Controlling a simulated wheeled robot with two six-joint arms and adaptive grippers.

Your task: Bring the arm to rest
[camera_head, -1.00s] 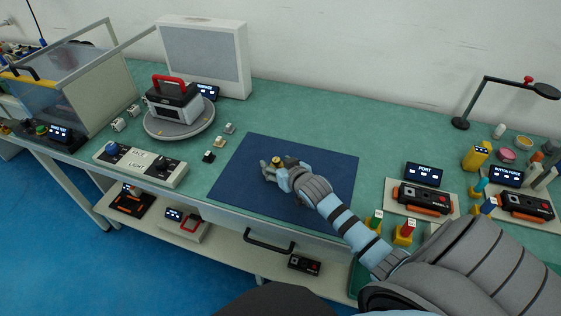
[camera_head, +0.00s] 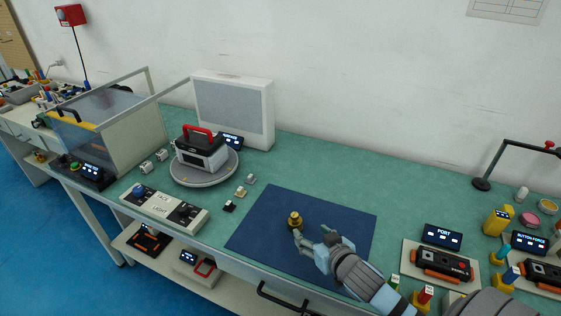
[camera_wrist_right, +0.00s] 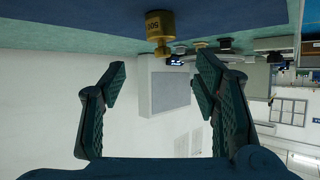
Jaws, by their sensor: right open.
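My right gripper (camera_head: 306,245) is low over the dark blue mat (camera_head: 268,222) in the head view. Its two fingers (camera_wrist_right: 160,85) are spread apart with nothing between them in the right wrist view. A small brass weight (camera_head: 295,219) stands on the mat just beyond the fingertips. In the wrist view the brass weight (camera_wrist_right: 159,28) shows upside down with lettering on it, apart from the fingers. My left gripper is not in view.
A grey turntable (camera_head: 204,176) carries a black-and-white device with a red handle. A light control panel (camera_head: 165,208) is at the front left. Port (camera_head: 440,262) and button-force stations are at the right. A lamp stand (camera_head: 482,184) is at the back right.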

